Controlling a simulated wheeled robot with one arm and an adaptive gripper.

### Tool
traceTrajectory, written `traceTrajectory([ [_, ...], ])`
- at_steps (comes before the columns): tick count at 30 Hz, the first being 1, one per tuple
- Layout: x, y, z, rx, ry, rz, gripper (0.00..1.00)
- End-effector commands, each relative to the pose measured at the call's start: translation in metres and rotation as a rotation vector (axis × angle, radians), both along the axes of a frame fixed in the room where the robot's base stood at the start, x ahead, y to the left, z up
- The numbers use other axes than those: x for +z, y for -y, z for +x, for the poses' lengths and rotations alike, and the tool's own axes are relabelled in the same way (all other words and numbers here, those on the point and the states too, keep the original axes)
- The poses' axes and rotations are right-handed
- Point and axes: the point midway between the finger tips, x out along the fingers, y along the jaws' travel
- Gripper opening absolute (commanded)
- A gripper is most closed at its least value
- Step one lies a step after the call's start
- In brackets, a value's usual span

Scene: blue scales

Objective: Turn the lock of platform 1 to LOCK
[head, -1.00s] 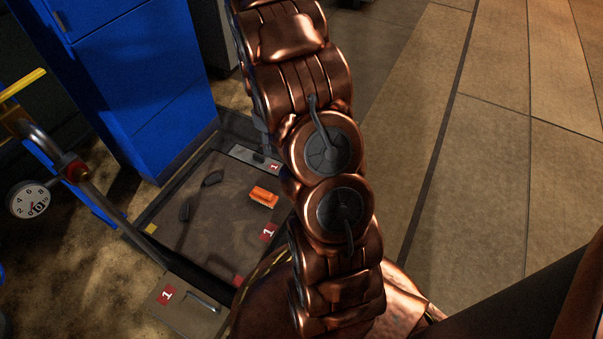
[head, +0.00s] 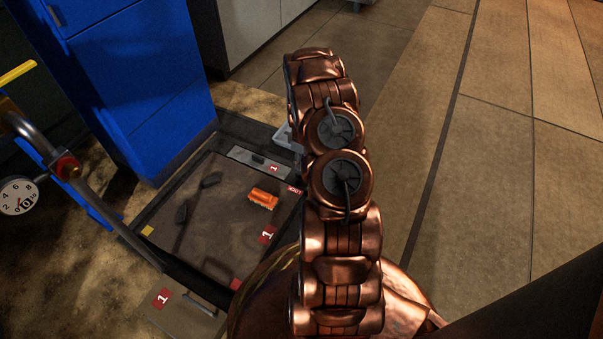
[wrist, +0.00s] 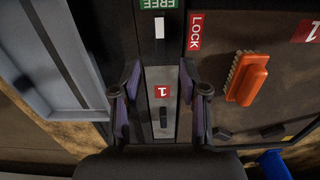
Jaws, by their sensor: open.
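Platform 1 (head: 205,225) is a dark tray-like surface on the floor in the head view. Its grey metal strip (head: 245,156) with a red "1" label lies along the far edge. In the wrist view that strip (wrist: 158,83) runs between my open fingers and bears a small dark handle (wrist: 163,118). A green FREE label (wrist: 158,4) is at the top, with a white mark (wrist: 159,27) below it. A red LOCK label (wrist: 195,32) is to the right. My gripper (wrist: 162,95) is open and empty over the strip; contact cannot be told. The head view does not show it.
An orange brush (head: 263,198) and dark pieces (head: 211,180) lie on the platform. A blue cabinet (head: 140,85) stands behind, a dial gauge (head: 18,196) on the left. A grey tray-like thing (wrist: 45,60) is left of my gripper. Floor is clear on the right.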

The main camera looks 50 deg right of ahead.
Motion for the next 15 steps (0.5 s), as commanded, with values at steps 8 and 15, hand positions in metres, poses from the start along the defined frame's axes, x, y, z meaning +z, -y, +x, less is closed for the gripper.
traceTrajectory([
  [8,-0.037,0.000,-0.001,-0.001,-0.002,0.001,0.44],
  [15,-0.067,0.000,0.000,-0.003,0.000,0.000,0.44],
])
